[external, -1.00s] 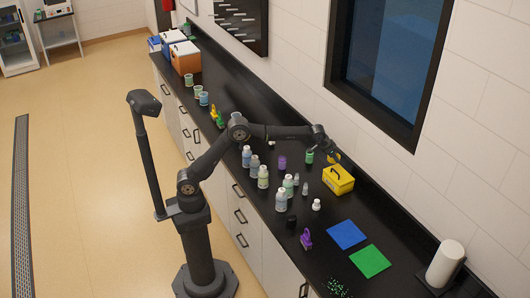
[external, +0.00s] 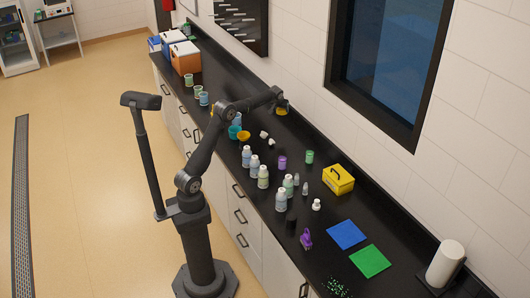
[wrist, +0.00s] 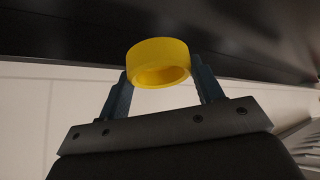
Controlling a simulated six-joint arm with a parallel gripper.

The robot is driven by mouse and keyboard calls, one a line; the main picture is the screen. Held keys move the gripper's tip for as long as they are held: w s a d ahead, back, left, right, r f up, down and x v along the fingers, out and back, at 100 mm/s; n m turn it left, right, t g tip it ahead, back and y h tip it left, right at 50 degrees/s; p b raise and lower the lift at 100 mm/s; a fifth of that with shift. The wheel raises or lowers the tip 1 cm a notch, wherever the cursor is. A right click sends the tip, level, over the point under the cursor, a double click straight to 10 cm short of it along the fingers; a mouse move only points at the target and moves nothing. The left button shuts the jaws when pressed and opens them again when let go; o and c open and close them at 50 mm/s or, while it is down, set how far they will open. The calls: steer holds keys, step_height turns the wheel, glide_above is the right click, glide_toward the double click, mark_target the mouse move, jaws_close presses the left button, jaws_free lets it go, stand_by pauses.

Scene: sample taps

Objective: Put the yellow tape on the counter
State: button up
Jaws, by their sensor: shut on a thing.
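My gripper (external: 282,106) is above the back part of the black counter (external: 395,225), near the wall. It is shut on the yellow tape (wrist: 158,62), a ring held between the two fingertips in the wrist view. In the external view the yellow tape (external: 282,111) is small and partly hidden by the gripper. The gap between the tape and the counter is hard to judge.
Several bottles (external: 263,176) stand mid-counter, with a purple cup (external: 282,162) and a green cup (external: 309,157) behind them. A yellow box (external: 338,179) and a blue mat (external: 346,234) are to the right. A wall rack (external: 240,25) is above the counter.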

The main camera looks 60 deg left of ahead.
steer(key=s+a+n+g+y, duration=0.1)
steer(key=s+a+n, duration=0.1)
steer(key=s+a, duration=0.45)
steer(key=s+a+n+g, duration=0.1)
steer(key=s+a, duration=0.3)
steer(key=a, duration=0.6)
steer(key=s+a+n+y, duration=0.1)
steer(key=s+a+n, duration=0.1)
steer(key=s+a, duration=0.5)
steer(key=a+f, duration=0.4)
steer(key=s+a+f, duration=0.1)
steer(key=a+f, duration=0.6)
steer(key=a, duration=0.1)
steer(key=shift+s+a+f, duration=0.15)
steer(key=shift+a+f, duration=0.1)
steer(key=shift+f, duration=0.15)
steer(key=shift+a+f, duration=0.1)
steer(key=shift+f, duration=1.95)
steer(key=shift+f, duration=0.15)
steer(key=o, duration=1)
steer(key=shift+c, duration=0.2)
